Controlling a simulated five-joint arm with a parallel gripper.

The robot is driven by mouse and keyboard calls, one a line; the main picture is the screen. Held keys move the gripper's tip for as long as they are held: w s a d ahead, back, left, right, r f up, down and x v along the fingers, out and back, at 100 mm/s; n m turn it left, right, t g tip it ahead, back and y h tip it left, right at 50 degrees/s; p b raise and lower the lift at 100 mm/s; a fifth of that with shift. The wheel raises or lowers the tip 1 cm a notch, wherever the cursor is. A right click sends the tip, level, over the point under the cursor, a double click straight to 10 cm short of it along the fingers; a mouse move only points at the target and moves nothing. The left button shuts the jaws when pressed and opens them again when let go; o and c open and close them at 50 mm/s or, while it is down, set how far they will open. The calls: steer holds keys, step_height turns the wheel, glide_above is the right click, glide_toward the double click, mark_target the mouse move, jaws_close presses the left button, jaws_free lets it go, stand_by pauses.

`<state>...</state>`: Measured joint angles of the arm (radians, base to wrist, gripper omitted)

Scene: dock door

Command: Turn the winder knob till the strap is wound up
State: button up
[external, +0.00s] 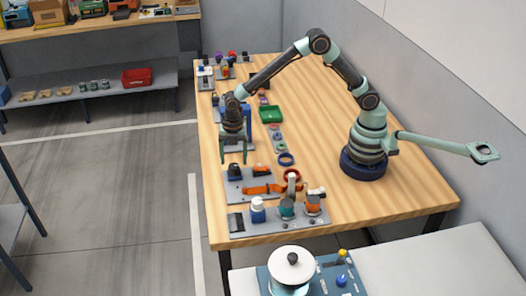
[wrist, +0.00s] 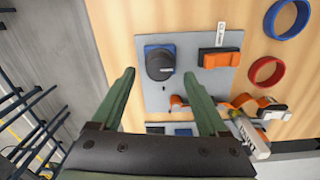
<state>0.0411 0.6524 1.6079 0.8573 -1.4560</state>
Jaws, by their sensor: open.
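A black round knob on a blue base (wrist: 160,64) sits on a grey plate (wrist: 190,92); it also shows in the external view (external: 235,170). An orange strap (wrist: 243,103) lies along the plate's lower part, curling at its right end; the external view shows it too (external: 258,189). I cannot tell for certain which part is the strap's winder knob.
An orange block (wrist: 220,57) sits right of the black knob. Red (wrist: 267,71) and blue (wrist: 285,17) rings lie to the right. A nearer plate (external: 238,224) bears several knobs. A green tray (external: 270,114) stands farther back. The table's right front is clear.

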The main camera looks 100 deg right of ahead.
mark_target(234, 169)
steer(key=shift+f, duration=1.45)
jaws_close()
steer(key=shift+m, duration=0.3)
steer(key=m, duration=0.5)
steer(key=shift+m, duration=0.3)
steer(key=m, duration=1.2)
steer(key=shift+a+m, duration=0.1)
steer(key=shift+m, duration=0.2)
steer(key=m, duration=0.5)
